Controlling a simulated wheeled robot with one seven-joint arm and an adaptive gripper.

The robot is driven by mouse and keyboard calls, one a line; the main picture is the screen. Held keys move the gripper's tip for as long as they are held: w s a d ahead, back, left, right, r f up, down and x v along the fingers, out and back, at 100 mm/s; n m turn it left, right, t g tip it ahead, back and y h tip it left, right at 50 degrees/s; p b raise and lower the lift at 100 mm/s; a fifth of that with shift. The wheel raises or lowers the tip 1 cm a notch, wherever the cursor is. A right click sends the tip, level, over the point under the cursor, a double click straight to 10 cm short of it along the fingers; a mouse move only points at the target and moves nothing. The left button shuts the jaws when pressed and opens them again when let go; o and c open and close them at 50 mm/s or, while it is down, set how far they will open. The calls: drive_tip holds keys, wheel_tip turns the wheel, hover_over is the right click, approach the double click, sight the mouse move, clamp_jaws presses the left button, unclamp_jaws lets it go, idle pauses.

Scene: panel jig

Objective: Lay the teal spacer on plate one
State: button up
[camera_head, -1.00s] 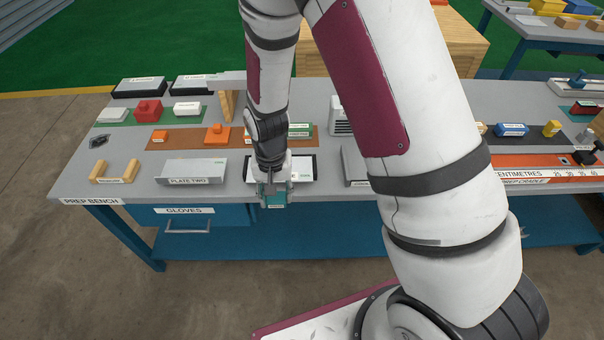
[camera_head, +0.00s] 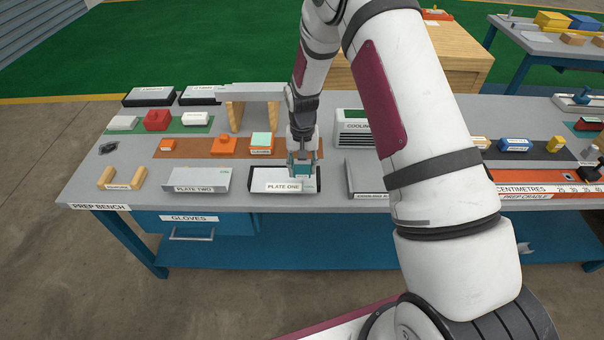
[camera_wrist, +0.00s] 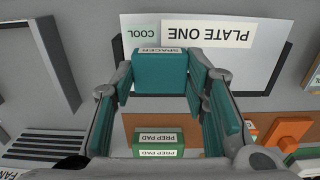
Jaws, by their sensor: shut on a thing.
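The teal spacer (camera_wrist: 160,75) is a small block with a white label, held between the fingertips of my gripper (camera_wrist: 160,80) in the wrist view. In the head view my gripper (camera_head: 302,165) is shut on it above the right part of plate one. Plate one (camera_head: 270,180) is a pale plate in a dark tray, labelled PLATE ONE. In the wrist view plate one (camera_wrist: 220,60) lies beyond and below the spacer. The spacer looks raised above the plate; the exact gap cannot be told.
Plate two (camera_head: 197,180) stands to the left. A grey panel (camera_head: 366,180) lies to the right. A green prep pad block (camera_wrist: 158,142) shows in the wrist view.

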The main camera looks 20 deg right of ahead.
sight(302, 170)
drive_tip(key=shift+s+a+f, duration=0.1)
drive_tip(key=shift+a+f, duration=0.05)
drive_tip(key=shift+f, duration=1.4)
drive_tip(key=o, duration=1.1)
drive_tip(key=shift+f, duration=0.15)
